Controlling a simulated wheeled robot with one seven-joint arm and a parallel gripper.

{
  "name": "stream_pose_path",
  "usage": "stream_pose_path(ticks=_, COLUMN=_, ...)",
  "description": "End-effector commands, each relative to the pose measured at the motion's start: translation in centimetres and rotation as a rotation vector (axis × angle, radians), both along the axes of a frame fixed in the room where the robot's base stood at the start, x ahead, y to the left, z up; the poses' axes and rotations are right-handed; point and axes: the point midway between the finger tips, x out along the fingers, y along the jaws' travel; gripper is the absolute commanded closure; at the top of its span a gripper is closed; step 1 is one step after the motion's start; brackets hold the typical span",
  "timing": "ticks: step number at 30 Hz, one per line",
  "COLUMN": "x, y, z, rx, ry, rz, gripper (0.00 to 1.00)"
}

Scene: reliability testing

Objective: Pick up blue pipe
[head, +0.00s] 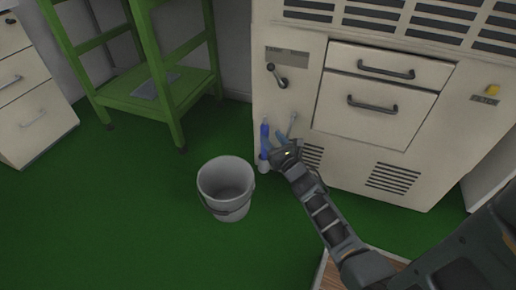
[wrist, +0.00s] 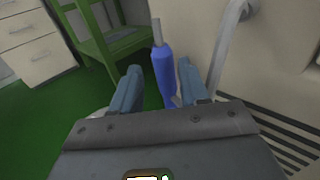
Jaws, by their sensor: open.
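A blue pipe (head: 265,134) stands upright close to the front of the cream cabinet in the head view. In the wrist view the blue pipe (wrist: 163,73) shows with a thin grey tip at its top, and it lies between my two fingers. My gripper (head: 273,145) is open in front of the cabinet, beside the pipe. In the wrist view my gripper (wrist: 160,80) has one finger on each side of the pipe, with gaps visible. The pipe's lower end is hidden behind my gripper in the wrist view.
A grey bucket (head: 226,188) stands on the green floor left of my arm. The cream cabinet (head: 345,120) is close behind the pipe, with a grey metal pipe (wrist: 226,45) on its front. A green rack (head: 150,85) and white drawers (head: 35,110) stand at left.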

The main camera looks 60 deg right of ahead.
Motion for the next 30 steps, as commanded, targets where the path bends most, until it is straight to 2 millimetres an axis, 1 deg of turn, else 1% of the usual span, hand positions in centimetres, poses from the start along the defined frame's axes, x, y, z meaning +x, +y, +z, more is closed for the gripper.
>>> stream_pose_path(ticks=3, x=1.1, y=-0.8, z=0.1, rx=-0.001, ry=-0.002, rz=0.001, gripper=0.56)
stream_pose_path(ticks=8, x=2.2, y=-1.8, z=0.0, rx=0.001, ry=-0.003, rz=0.002, gripper=0.56)
stream_pose_path(ticks=16, x=4.7, y=-4.4, z=-0.3, rx=0.002, ry=-0.004, rz=0.001, gripper=0.56)
stream_pose_path(ticks=21, x=5.3, y=-4.9, z=-0.3, rx=0.003, ry=-0.003, rz=0.001, gripper=0.56)
stream_pose_path(ticks=26, x=5.3, y=-4.9, z=-0.3, rx=0.003, ry=-0.003, rz=0.002, gripper=0.56)
stream_pose_path(ticks=30, x=5.3, y=-4.8, z=-0.3, rx=0.003, ry=-0.003, rz=0.002, gripper=0.67)
